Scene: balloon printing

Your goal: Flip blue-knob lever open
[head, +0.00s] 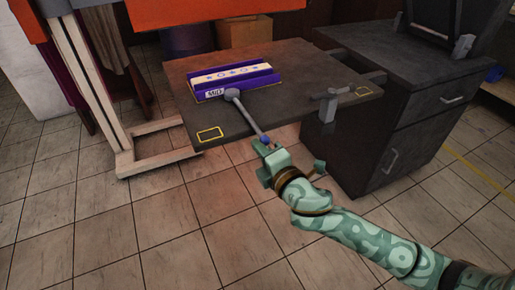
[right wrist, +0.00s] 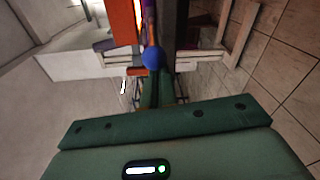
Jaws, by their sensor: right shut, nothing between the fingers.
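The lever is a grey rod (head: 248,115) on a round grey pivot at the front of a purple-and-white printing plate (head: 236,78). It slants down toward the table's front edge and ends in a blue knob (head: 265,139). The knob also shows in the right wrist view (right wrist: 153,58), just past my fingers. My right gripper (head: 268,147) is shut and empty, right at the knob at the table edge. I cannot tell whether it touches the knob. My left gripper is out of view.
The dark table (head: 190,105) has yellow outlined marks and a grey clamp-like post (head: 328,104) at its right. A dark drawer cabinet (head: 400,120) stands to the right. A wooden frame (head: 95,90) stands at left. Tiled floor in front is open.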

